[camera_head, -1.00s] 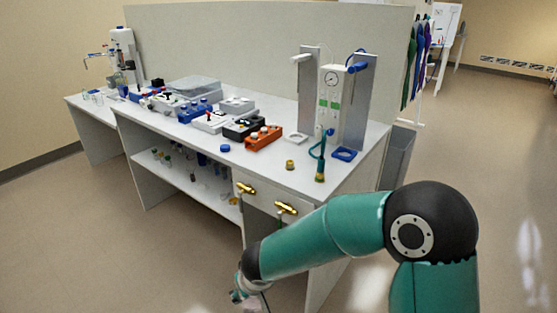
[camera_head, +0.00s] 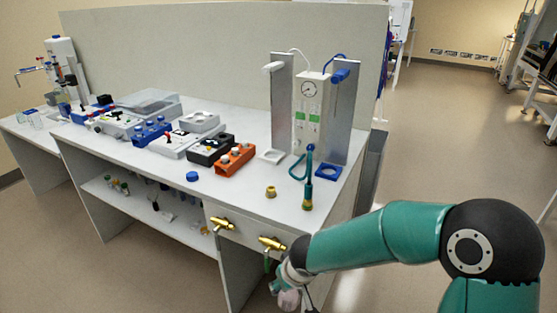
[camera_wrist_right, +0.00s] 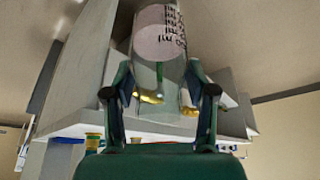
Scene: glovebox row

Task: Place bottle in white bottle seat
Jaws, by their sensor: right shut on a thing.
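My right gripper (camera_head: 291,277) is low in front of the bench, below the drawer handles. In the right wrist view its fingers (camera_wrist_right: 160,80) are closed on either side of a clear bottle (camera_wrist_right: 162,38) with black graduation marks. In the head view only a small pale part of the bottle (camera_head: 289,299) shows below the gripper. The white bottle seat (camera_head: 271,156) is a square ring on the bench top, at the foot of the left metal column. It looks empty. My left gripper is out of view.
A blue seat (camera_head: 328,171) lies beside the right column. A blue-green tube (camera_head: 307,180) and a small brass fitting (camera_head: 270,192) stand near the front edge. An orange block (camera_head: 236,158) is left of the white seat. Brass handles (camera_head: 222,225) stick out in front.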

